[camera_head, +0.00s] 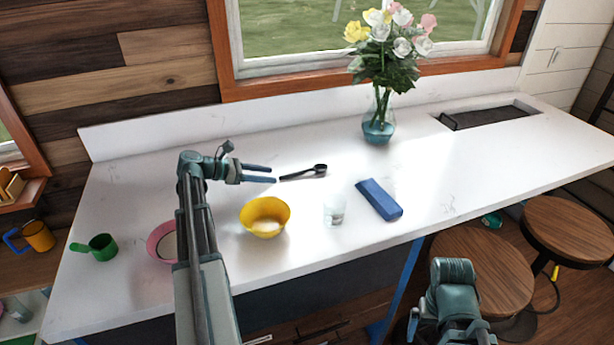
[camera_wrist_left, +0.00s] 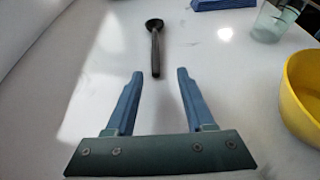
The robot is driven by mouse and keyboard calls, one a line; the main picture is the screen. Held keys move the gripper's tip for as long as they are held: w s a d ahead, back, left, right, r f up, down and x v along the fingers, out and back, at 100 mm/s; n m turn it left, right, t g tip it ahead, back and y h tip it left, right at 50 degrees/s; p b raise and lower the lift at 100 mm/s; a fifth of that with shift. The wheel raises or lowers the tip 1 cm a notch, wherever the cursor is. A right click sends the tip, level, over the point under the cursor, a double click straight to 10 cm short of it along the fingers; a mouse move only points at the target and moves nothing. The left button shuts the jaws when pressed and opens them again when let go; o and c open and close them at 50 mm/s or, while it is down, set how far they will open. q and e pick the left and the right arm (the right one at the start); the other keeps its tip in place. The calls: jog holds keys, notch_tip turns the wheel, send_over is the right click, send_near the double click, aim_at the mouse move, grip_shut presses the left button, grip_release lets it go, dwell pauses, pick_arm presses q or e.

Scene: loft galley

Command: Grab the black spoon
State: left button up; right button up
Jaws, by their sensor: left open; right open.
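The black spoon (camera_head: 304,172) lies on the white counter, its bowl to the right and its handle toward my left gripper (camera_head: 274,174). In the left wrist view the spoon (camera_wrist_left: 155,50) lies ahead of the two fingers, with the handle end pointing between the tips. My left gripper (camera_wrist_left: 157,72) is open and empty, and the spoon is beyond its fingertips. My right arm shows at the lower right of the head view, below the counter's front edge; its fingertips are not clearly seen.
A flower vase (camera_head: 378,127) stands behind.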

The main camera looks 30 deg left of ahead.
aim_at(287, 175)
pick_arm(q)
jog(key=shift+w+d+f, duration=0.1)
jog(key=shift+w+d, duration=0.1)
jog(key=x, duration=0.1)
jog(key=b+x, duration=0.1)
jog(key=x, duration=0.3)
jog(key=shift+w+a+b, duration=0.2)
jog(key=shift+w+b, duration=0.15)
jog(key=shift+r, duration=0.2)
grip_shut()
